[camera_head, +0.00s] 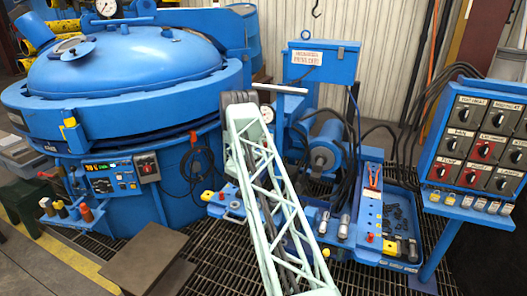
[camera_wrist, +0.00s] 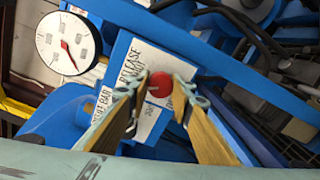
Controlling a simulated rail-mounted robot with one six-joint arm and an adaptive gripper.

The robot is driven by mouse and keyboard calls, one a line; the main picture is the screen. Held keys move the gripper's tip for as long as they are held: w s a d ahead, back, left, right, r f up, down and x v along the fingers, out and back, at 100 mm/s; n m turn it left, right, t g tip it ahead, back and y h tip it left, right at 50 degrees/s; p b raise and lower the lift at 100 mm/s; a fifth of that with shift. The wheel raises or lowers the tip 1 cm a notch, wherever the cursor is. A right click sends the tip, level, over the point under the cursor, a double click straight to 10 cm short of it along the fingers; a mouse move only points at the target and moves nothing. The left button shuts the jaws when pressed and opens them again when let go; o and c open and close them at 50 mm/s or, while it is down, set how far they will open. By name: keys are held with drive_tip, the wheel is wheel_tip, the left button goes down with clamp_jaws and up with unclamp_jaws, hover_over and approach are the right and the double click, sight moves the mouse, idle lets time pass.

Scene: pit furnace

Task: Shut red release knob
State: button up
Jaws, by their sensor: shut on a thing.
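The red release knob (camera_wrist: 160,84) is a round red ball in the middle of the wrist view, in front of a white plate lettered RELEASE (camera_wrist: 132,72). My gripper (camera_wrist: 163,87) has one tan-padded finger on each side of the knob, with the tips closed against it. The stem behind the knob is hidden, so I cannot tell how far it is turned. In the head view my pale green lattice arm reaches away to the blue equipment beside the furnace, and it hides the knob and my gripper.
A white dial gauge (camera_wrist: 66,43) with a red needle is left of the knob. A blue round-lidded furnace (camera_head: 130,60) stands at left. A switch panel (camera_head: 478,145) stands at right. Dark hoses (camera_wrist: 240,22) pass close to the fingers. Floor grating (camera_head: 365,280) lies below.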

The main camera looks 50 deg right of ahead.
drive_tip(key=shift+f+m+b, duration=0.15)
drive_tip(key=shift+m+b, duration=0.65)
drive_tip(key=shift+m, duration=0.3)
drive_tip(key=shift+m+b, duration=0.45)
drive_tip(key=shift+m, duration=0.95)
drive_tip(key=o, duration=0.8)
drive_tip(key=shift+o, duration=0.2)
drive_tip(key=shift+a, duration=0.1)
drive_tip(key=v, duration=1.1)
drive_tip(key=shift+s+a, duration=0.3)
drive_tip(key=shift+a, duration=0.05)
